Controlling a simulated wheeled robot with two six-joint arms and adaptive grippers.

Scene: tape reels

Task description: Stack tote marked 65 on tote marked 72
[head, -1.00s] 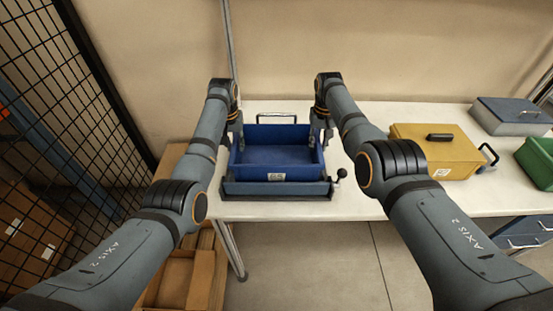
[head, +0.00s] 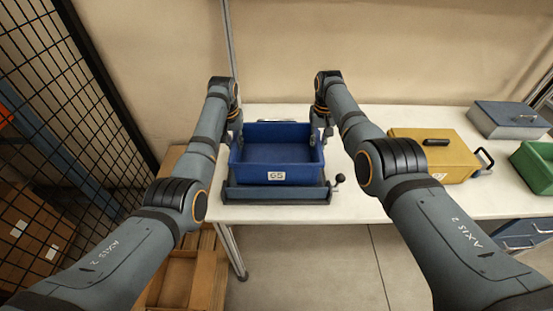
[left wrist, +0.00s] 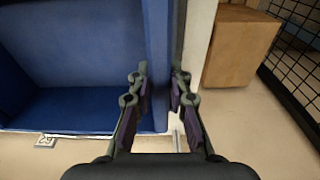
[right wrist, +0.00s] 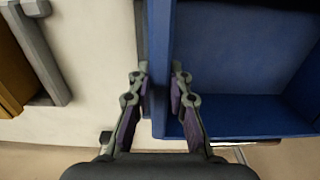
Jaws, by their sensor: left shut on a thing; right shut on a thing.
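The blue tote marked 65 (head: 277,173) is open-topped and looks empty, with a white label on its front. It is roughly level above a blue-grey fixture (head: 262,194) with a black-knobbed lever. My left gripper (head: 235,133) is shut on its left wall; that wall shows between the fingers in the left wrist view (left wrist: 158,85). My right gripper (head: 321,132) is shut on its right wall, also seen in the right wrist view (right wrist: 160,85). The tote hides most of the fixture. I cannot make out a tote marked 72.
A yellow case (head: 428,150) with a black handle stands right of my right arm on the white table (head: 385,118). A blue-grey case (head: 507,119) and a green box (head: 535,165) stand farther right. A black mesh fence (head: 75,110) is at the left.

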